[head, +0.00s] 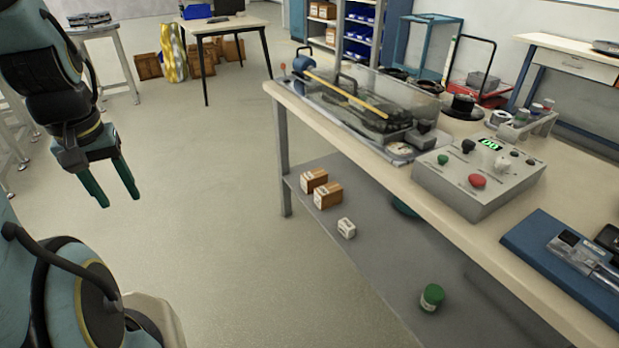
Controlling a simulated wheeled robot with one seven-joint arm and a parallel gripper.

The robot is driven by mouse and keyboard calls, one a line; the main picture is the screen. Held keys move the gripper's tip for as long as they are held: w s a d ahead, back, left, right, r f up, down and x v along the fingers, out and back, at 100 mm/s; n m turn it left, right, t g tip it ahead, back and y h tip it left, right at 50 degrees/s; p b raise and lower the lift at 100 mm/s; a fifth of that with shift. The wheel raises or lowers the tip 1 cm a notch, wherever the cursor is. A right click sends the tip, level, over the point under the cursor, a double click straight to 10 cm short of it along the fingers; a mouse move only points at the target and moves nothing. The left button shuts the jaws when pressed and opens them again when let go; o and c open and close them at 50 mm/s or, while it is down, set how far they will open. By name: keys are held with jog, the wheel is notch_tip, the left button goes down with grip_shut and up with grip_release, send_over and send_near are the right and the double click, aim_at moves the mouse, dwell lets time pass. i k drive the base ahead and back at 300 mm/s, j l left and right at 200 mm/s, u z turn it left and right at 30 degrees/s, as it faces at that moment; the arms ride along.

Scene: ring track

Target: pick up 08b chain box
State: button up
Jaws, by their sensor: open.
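Two small brown boxes with white labels stand close together on the lower shelf of the workbench: one farther back (313,181) and one nearer (328,195). A smaller white box with dark print (346,228) stands nearer on the same shelf. The print is too small to read, so I cannot tell which is the 08b chain box. My gripper (120,202) is open and empty, pointing down over the floor at the left, well apart from the shelf and boxes.
The workbench top (450,215) overhangs the lower shelf (375,262). A bench leg (283,165) stands at the shelf's far left corner. A green-lidded jar (432,297) stands on the shelf. A grey control box (480,178) is on top. The floor (215,210) left of the bench is clear.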

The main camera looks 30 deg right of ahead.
aim_at(311, 180)
jog(key=i+l, duration=0.25)
jog(key=i, duration=0.2)
jog(key=i+l, duration=0.2)
jog(key=i, duration=0.3)
jog(key=i+l+u, duration=0.1)
jog(key=i+l, duration=0.15)
jog(key=i, duration=0.2)
